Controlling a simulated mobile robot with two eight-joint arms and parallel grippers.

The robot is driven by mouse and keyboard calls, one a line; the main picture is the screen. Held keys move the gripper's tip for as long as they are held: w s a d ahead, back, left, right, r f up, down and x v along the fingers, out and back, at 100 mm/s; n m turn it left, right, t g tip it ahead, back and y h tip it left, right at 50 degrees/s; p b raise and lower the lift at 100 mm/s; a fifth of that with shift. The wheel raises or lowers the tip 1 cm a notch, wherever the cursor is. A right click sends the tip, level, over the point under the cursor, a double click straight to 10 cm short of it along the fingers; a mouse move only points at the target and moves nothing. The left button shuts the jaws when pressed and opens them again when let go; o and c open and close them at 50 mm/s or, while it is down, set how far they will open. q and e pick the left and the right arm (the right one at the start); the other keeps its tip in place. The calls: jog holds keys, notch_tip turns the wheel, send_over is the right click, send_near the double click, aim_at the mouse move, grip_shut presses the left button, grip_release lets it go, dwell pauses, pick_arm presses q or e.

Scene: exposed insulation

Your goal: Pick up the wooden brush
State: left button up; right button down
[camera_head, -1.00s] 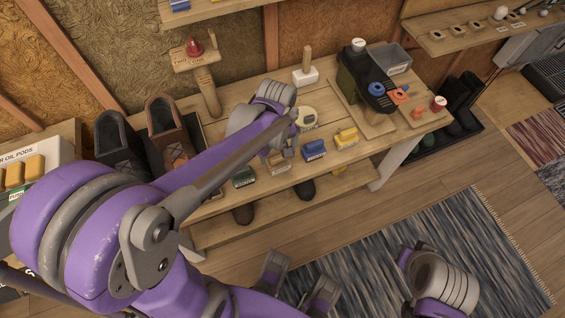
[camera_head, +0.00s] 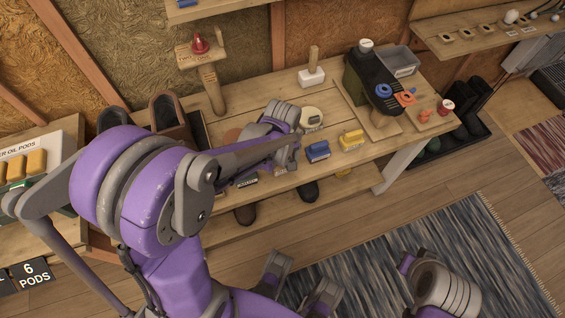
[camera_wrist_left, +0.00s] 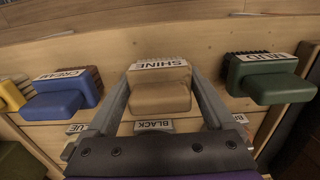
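The wooden brush (camera_wrist_left: 160,95), a tan block labelled SHINE, sits on the bench in the middle of the left wrist view. The two fingers of my left gripper (camera_wrist_left: 160,92) stand on either side of it, with the brush between them. They look apart, and I see no clear grip on it. In the head view my left gripper (camera_head: 284,160) is low over the bench's front edge and hides most of this brush.
A blue brush (camera_head: 318,152) and a yellow brush (camera_head: 351,140) stand to the right on the bench. A green brush (camera_wrist_left: 268,80) is on the other side. Boots (camera_head: 170,115), a white-based brush (camera_head: 312,75) and a black-green machine (camera_head: 370,85) stand farther back.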

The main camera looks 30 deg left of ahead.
pick_arm(q)
jog(key=c, duration=0.8)
notch_tip(320, 180, up, 10)
jog(key=shift+r+p, duration=0.1)
jog(key=shift+p, duration=0.85)
